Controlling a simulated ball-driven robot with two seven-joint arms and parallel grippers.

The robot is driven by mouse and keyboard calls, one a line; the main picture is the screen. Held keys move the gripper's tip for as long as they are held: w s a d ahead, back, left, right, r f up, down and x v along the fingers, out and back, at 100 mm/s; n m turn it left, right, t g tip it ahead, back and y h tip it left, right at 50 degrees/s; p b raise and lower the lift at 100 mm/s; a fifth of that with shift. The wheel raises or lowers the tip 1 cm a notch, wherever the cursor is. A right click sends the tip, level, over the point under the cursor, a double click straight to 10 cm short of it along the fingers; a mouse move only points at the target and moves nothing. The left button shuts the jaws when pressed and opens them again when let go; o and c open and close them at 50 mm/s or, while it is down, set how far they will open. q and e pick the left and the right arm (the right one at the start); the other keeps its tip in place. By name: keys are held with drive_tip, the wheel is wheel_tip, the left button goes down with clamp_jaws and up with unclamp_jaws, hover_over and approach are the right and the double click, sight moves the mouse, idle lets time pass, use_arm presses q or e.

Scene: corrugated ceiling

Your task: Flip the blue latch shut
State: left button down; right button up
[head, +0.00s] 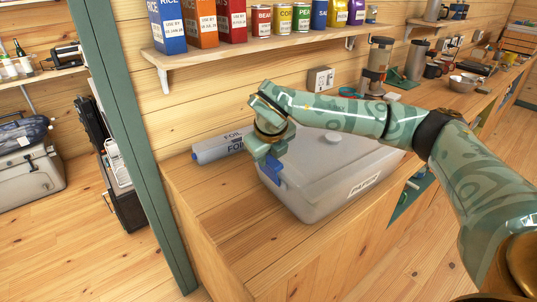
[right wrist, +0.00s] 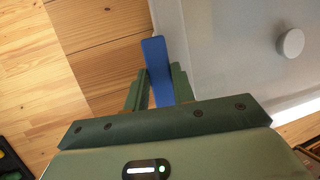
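A grey lidded bin (head: 320,190) with a paper label stands on the wooden counter. Its blue latch (head: 275,172) is at its left end, just below my right gripper (head: 266,150). In the right wrist view the blue latch (right wrist: 157,62) lies between the two green fingers of my right gripper (right wrist: 159,78), with no clear gap on either side. The latch's far end sticks out past the fingertips, beside the lid edge. Its near end is hidden by the gripper. My left gripper is not in view.
A shelf (head: 240,45) with cans and boxes runs above. The bare counter (head: 205,205) is clear left of the bin. A green post (head: 125,130) stands at the counter's left.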

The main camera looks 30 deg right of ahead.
drive_tip(key=shift+d+m+y, duration=0.3)
drive_tip(key=shift+d+y, duration=0.65)
drive_tip(key=shift+y, duration=0.45)
drive_tip(key=o, duration=1)
drive_tip(key=p+v, duration=0.3)
drive_tip(key=v, duration=1.3)
drive_tip(key=shift+a+r, duration=0.1)
